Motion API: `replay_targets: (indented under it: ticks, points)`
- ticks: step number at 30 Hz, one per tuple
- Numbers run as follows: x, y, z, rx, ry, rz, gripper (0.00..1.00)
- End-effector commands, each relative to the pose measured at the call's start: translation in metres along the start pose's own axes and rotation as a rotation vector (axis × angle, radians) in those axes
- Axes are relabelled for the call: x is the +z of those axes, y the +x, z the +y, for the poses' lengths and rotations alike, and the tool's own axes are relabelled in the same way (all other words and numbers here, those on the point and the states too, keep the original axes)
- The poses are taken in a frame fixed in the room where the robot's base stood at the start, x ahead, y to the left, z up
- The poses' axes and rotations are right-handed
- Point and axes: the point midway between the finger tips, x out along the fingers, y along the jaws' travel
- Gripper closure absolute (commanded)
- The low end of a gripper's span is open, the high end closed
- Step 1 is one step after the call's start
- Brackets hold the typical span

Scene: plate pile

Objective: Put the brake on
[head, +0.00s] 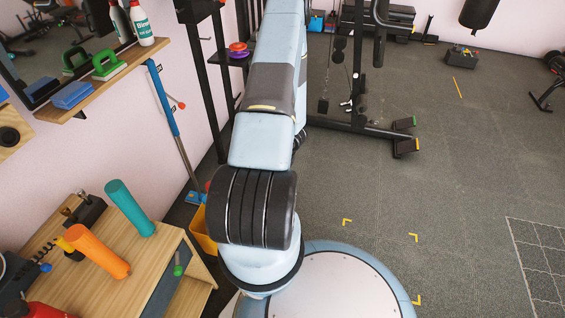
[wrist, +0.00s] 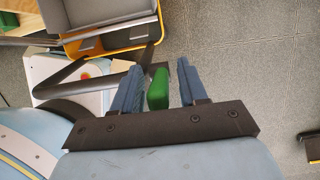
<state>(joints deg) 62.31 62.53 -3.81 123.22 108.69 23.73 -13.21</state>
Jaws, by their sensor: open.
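In the wrist view my gripper (wrist: 160,70) is open, with its two blue fingers apart. A green tab (wrist: 158,92) shows between the fingers, apart from both as far as I can see. It looks like a lever end next to a dark bar (wrist: 70,80), but its lower end is hidden by my gripper's dark crosspiece. I cannot tell its depth relative to the fingertips. No part is plainly marked as a brake. My own arm hides my gripper and the green tab in the head view.
A yellow-orange frame with a grey panel (wrist: 95,15) lies beyond the fingers. A wooden desk (head: 75,270) holds an orange cylinder (head: 97,250) and a teal cylinder (head: 130,207). A black gym rack (head: 355,118) stands ahead. Open floor (head: 470,190) lies to the right.

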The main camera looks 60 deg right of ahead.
Motion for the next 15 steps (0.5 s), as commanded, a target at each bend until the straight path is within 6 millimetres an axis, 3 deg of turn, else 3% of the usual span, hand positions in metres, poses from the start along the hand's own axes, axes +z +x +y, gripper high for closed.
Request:
replay_targets:
  ticks: [8, 15]
  points:
    - [0.000, -0.009, -0.001, -0.002, 0.001, 0.000, 0.57]
    - [0.001, -0.043, -0.002, -0.003, 0.000, 0.001, 0.57]
